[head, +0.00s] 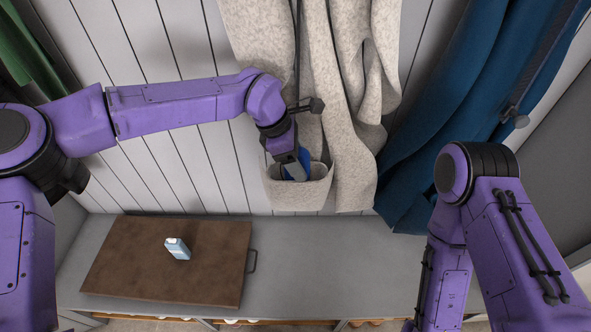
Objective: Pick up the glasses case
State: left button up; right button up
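A dark blue object (294,170), which looks like the glasses case, sits in the open pocket (298,194) of the cream coat. Its lower part is hidden by the pocket, and its upper part is partly covered by my gripper. My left gripper (298,168) reaches down into the pocket's mouth, right at the blue object. The fingertips are too hidden to tell whether they are closed on it. My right arm hangs down at the right, and its gripper is out of the picture.
The cream coat (345,130) hangs in loose folds on the panelled wall. A blue coat (450,110) hangs to its right. Below, a brown board with a handle (120,262) lies on the grey bench (340,262), with a small pale-blue bottle (177,248) on it. The bench's middle is clear.

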pick_arm(q)
jog(key=c, duration=0.9)
